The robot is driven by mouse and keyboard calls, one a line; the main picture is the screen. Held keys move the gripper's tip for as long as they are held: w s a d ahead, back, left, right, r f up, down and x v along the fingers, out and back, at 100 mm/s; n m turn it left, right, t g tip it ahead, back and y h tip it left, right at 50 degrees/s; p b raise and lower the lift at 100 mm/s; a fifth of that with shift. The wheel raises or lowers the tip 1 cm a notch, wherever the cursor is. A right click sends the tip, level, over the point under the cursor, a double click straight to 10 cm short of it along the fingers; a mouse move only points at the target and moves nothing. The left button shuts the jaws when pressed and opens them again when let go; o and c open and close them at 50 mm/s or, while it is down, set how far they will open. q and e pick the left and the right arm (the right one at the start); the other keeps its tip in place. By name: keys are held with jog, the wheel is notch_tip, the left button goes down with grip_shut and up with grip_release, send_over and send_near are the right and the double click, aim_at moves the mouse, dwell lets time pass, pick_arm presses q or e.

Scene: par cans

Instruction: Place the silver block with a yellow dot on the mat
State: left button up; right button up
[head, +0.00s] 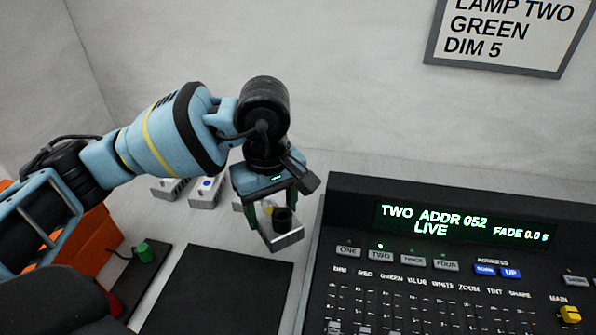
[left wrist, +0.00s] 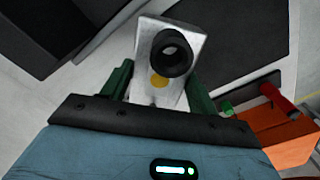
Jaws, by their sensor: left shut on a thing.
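The silver block (head: 286,239) with a yellow dot and a black round socket is between the green fingers of my left gripper (head: 270,212). The left wrist view shows the block (left wrist: 145,92), its yellow dot facing the camera, with a finger on each side; the gripper (left wrist: 158,90) is shut on it. In the head view the block is right of the black mat (head: 220,292), near its back right corner, and appears held above the table. The mat also shows in the left wrist view (left wrist: 250,35). My right gripper is not in view.
A black lighting console (head: 450,262) stands close on the right. An orange box (head: 92,240) and a green knob (head: 144,252) are left of the mat.

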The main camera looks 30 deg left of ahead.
pick_arm(q)
jog(key=m, duration=0.2)
jog(key=f+m, duration=0.1)
jog(key=m, duration=0.2)
jog(key=s+m, duration=0.1)
jog(key=m, duration=0.1)
jog(key=shift+d+f, duration=0.25)
jog(key=shift+d, duration=0.05)
jog(key=m, duration=0.4)
jog(key=shift+s+d+f, duration=0.15)
jog(key=shift+s+f, duration=0.05)
jog(key=shift+f, duration=0.15)
